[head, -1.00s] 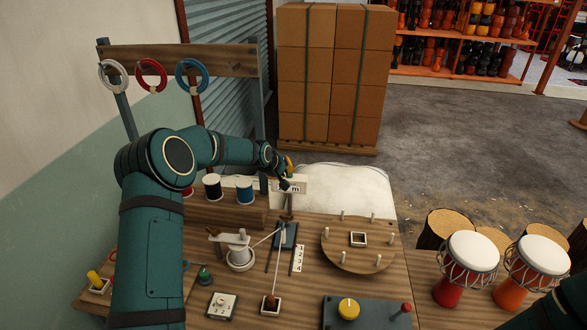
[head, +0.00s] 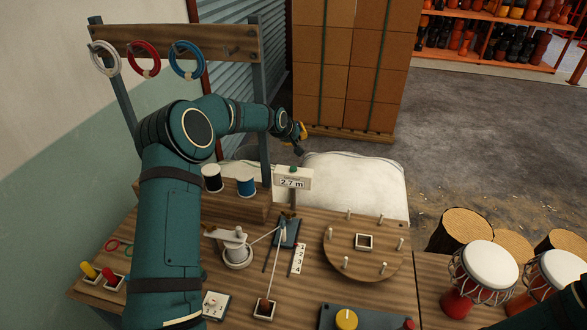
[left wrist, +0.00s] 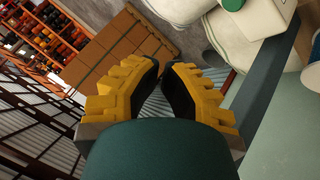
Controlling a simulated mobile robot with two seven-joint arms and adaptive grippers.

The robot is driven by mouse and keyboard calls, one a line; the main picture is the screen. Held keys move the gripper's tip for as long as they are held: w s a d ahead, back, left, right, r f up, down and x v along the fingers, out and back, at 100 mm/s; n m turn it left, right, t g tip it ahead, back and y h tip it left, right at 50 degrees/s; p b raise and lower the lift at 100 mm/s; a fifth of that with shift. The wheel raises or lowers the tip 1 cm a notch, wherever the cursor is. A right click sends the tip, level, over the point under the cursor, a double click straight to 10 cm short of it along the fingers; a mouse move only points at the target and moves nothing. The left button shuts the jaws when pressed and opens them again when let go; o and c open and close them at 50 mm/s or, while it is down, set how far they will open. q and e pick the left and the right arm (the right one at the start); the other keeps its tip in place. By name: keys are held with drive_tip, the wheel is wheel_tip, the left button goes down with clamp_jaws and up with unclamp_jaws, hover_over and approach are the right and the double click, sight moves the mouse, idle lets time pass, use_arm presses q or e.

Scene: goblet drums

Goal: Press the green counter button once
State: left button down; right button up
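The counter (head: 292,180) is a pale box on a post at the back of the workbench, with a display reading 2.7 m. Its green button (head: 293,169) is on top and uncovered. My left gripper (head: 301,133) is above and beyond the counter in the head view, apart from the button. In the left wrist view its yellow fingers with dark pads (left wrist: 162,72) converge with a narrow gap between the tips and nothing visible between them; how far open is unclear. A green piece (left wrist: 232,4) shows at that view's top edge. My right gripper is out of view.
A spool rack with a black spool (head: 212,178) and a blue spool (head: 246,186) stands left of the counter. A round pegged board (head: 363,270) lies right. Coloured rings hang on a wooden rail (head: 222,45). Stacked cartons (head: 350,70) stand behind.

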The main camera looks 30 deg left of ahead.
use_arm(q)
drive_tip(key=b, duration=0.4)
hover_over(297, 168)
drive_tip(key=s, duration=0.1)
wheel_tip(297, 168, down, 8)
drive_tip(key=shift+d+r, duration=0.15)
drive_tip(key=shift+r, duration=0.1)
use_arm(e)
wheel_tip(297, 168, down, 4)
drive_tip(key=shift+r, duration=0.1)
use_arm(q)
drive_tip(key=shift+f, duration=0.45)
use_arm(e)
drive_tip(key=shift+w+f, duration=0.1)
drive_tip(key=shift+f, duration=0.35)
use_arm(q)
drive_tip(key=shift+f, duration=0.1)
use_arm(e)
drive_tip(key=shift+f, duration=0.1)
use_arm(q)
drive_tip(key=shift+f+b, duration=0.35)
drive_tip(key=shift+b, duration=0.3)
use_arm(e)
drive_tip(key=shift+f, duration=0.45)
